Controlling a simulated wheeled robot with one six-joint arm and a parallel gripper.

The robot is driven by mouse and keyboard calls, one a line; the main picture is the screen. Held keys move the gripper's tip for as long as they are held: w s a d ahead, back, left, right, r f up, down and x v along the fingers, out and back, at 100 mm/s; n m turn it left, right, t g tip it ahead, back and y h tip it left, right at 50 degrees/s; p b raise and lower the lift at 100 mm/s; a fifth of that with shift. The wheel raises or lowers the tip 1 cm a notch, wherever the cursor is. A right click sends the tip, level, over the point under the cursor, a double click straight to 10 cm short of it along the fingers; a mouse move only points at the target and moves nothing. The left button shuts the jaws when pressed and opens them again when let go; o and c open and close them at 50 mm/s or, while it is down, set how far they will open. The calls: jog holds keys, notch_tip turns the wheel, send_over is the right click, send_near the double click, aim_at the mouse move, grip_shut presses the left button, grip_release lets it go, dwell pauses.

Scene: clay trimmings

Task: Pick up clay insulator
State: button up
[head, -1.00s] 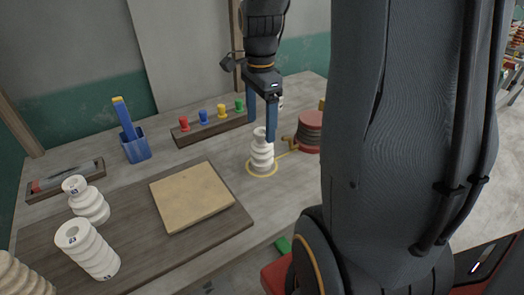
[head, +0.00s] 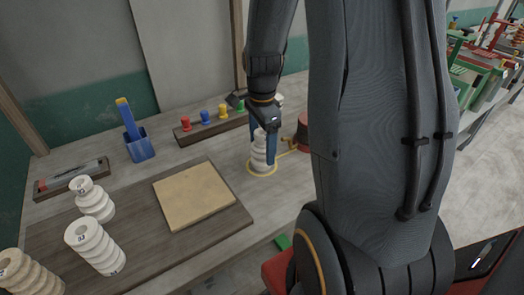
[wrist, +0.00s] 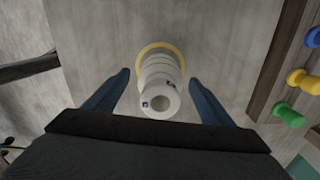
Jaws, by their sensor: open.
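A white ribbed clay insulator (head: 259,155) stands upright inside a yellow ring marked on the table. It also shows in the wrist view (wrist: 158,82), with a hollow top and small dark labels. My gripper (head: 266,158) is over it with its blue fingers pointing down. In the wrist view my gripper (wrist: 160,92) is open, with one finger on each side of the insulator's upper part and visible gaps between. More ribbed insulators stand at the left: one (head: 93,200) at the back, one (head: 95,250) in front, and a beige one (head: 28,275) at the corner.
A dark board with a tan slab (head: 194,195) lies left of the ringed insulator. A rack with coloured pegs (head: 205,118), also in the wrist view (wrist: 302,78), stands behind. A blue cup (head: 140,148) and a red round object (head: 303,132) are nearby.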

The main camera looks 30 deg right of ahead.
jog(key=c, duration=1.8)
